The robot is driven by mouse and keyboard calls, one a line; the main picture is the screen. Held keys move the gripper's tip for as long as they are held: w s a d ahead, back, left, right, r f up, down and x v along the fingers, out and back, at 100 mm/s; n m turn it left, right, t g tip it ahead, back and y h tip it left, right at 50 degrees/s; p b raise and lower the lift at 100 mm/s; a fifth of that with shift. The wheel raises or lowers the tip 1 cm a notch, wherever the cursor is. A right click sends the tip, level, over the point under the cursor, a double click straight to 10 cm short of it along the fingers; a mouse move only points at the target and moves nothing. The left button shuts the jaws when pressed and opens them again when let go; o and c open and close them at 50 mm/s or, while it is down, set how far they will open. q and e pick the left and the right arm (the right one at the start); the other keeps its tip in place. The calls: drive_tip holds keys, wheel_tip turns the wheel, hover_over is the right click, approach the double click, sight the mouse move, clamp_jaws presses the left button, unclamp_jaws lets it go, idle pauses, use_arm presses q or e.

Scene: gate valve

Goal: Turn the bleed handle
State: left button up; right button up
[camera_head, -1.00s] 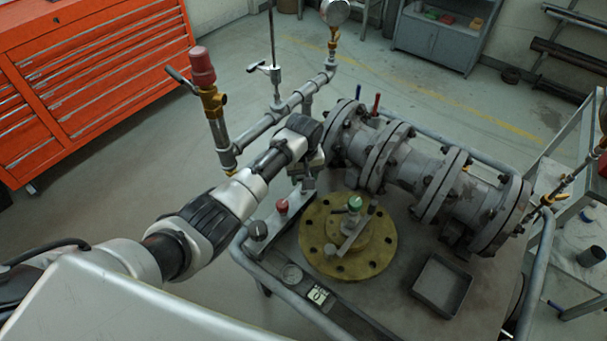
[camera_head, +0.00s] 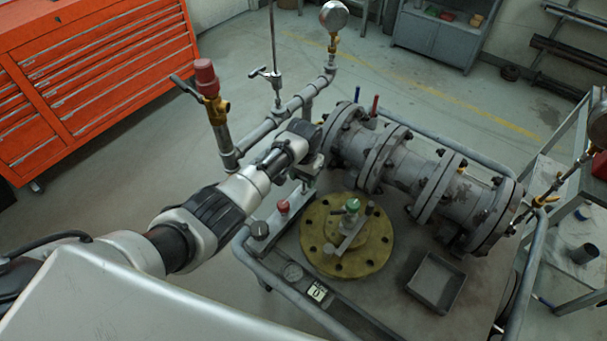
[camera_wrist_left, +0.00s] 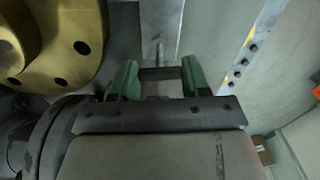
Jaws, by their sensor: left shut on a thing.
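My left arm reaches in from the left, and its gripper (camera_head: 307,180) is low behind the yellow flange (camera_head: 318,252). In the left wrist view the two green finger pads (camera_wrist_left: 160,80) sit on either side of a short dark bar, which I take for the bleed handle (camera_wrist_left: 160,73). The gripper is shut on it. A thin metal stem runs away from the bar over a grey plate. In the head view the wrist and fingers hide the handle. My right gripper is in neither view.
The flange carries a green knob (camera_head: 352,205) and a metal lever. A red knob (camera_head: 283,206) is close in front of my gripper. The grey flanged pipe (camera_head: 410,165) stands right of it. An upright pipe with a red cap (camera_head: 206,77) is near my forearm. An empty tray (camera_head: 437,282) lies right.

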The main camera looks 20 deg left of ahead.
use_arm(q)
drive_tip(key=shift+m, duration=0.7)
drive_tip(key=o, duration=0.9)
drive_tip(key=shift+r, duration=0.1)
wheel_tip(320, 180, up, 11)
drive_tip(key=shift+f, duration=0.15)
